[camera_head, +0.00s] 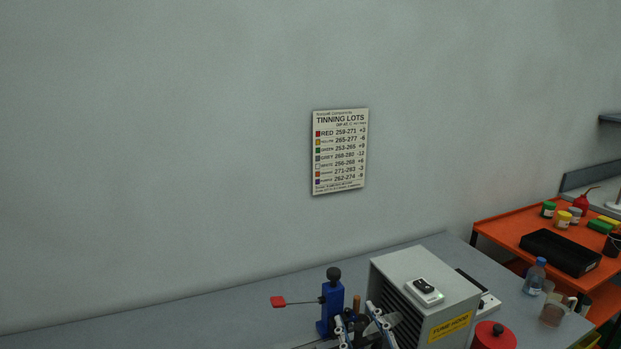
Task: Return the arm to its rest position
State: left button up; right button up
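My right gripper (358,319) shows at the bottom edge, just left of the grey fume hood box (403,284). Its two metal fingers stand apart, with a gap between them. Brown and dark upright items show in and behind that gap; I see no grip on them. The rest of my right arm is cut off by the lower edge. My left arm and gripper are not in view.
A blue stand (331,309) with a red paddle (278,301) is close left of the gripper. A red round container (494,336), blue-capped bottle (535,276) and orange cart (508,229) are right. A lot chart (339,152) hangs on the wall. The grey bench (215,310) is clear at left.

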jog(key=s+d+f+m+g+h, duration=0.1)
jog(key=s+d+f+g, duration=0.1)
jog(key=s+f, duration=0.1)
jog(key=s+d+f+m+g, duration=0.1)
jog(key=s+d+f+g, duration=0.1)
jog(key=f, duration=0.4)
jog(key=s+d+f+m+g+h, duration=0.1)
jog(key=s+d+f+g, duration=0.1)
jog(key=s+f, duration=0.3)
jog(key=shift+s+d+f+h, duration=0.1)
jog(key=shift+d+f+h, duration=0.2)
jog(key=shift+d, duration=0.3)
jog(key=s+d+f+m+g, duration=0.15)
jog(key=s+f+g, duration=0.3)
jog(key=s, duration=0.55)
jog(key=s+d+f+g, duration=0.3)
jog(key=s+f, duration=0.2)
jog(key=s, duration=0.5)
notch_tip(320, 180, down, 28)
jog(key=s+g, duration=0.1)
jog(key=s, duration=0.1)
jog(key=s+d+f+g+b, duration=0.1)
jog(key=s+d+f, duration=0.1)
jog(key=s+f, duration=1.4)
jog(key=shift+s+d+b, duration=0.3)
jog(key=shift+s, duration=0.2)
